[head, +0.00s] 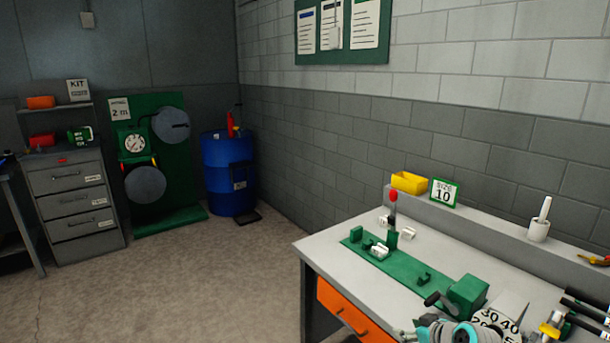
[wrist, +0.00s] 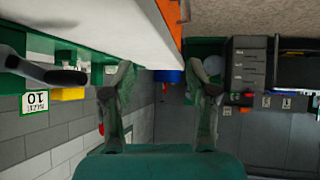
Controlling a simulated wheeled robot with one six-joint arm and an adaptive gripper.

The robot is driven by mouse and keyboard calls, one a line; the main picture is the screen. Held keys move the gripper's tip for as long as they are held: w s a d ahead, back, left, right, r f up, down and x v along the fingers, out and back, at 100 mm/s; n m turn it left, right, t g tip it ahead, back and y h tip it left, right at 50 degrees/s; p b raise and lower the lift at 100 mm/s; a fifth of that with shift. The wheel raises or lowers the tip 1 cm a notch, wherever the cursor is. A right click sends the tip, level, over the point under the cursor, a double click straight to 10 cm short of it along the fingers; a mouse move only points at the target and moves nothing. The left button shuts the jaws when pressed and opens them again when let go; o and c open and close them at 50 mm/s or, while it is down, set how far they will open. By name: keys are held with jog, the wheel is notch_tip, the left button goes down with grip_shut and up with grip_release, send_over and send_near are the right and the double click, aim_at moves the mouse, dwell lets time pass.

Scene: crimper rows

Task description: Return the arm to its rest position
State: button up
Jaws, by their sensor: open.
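In the head view, grey and teal parts of my arm show at the bottom right edge, by the near end of the bench (head: 445,245). The fingertips cannot be made out there.
A green fixture plate (head: 392,268) with small white parts and a red-tipped lever lies on the bench. A green block with a black handle (head: 466,294) is near my arm. A yellow bin (head: 409,182), a size 10 sign (head: 444,193) and a white cup (head: 538,231) stand behind. Open floor lies left.

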jog(key=s+a+f+m+t+h, duration=0.1)
jog(key=s+a+f+m+h, duration=0.2)
jog(key=s+f, duration=1.1)
jog(key=s+a+f+m+t, duration=0.1)
jog(key=s+a, duration=0.1)
jog(key=s, duration=0.7)
jog(key=s+a+f+t, duration=0.1)
jog(key=s+a, duration=0.1)
jog(key=s, duration=0.6)
jog(key=s+r, duration=0.6)
jog(key=s, duration=0.3)
jog(key=s+a+r+t, duration=0.1)
jog(key=s+r, duration=0.4)
jog(key=s, duration=0.3)
jog(key=s+a+r+m+t, duration=0.1)
jog(key=s+r, duration=0.5)
jog(key=s, duration=0.3)
jog(key=shift+s+a+r, duration=0.15)
jog(key=shift+s+r, duration=0.15)
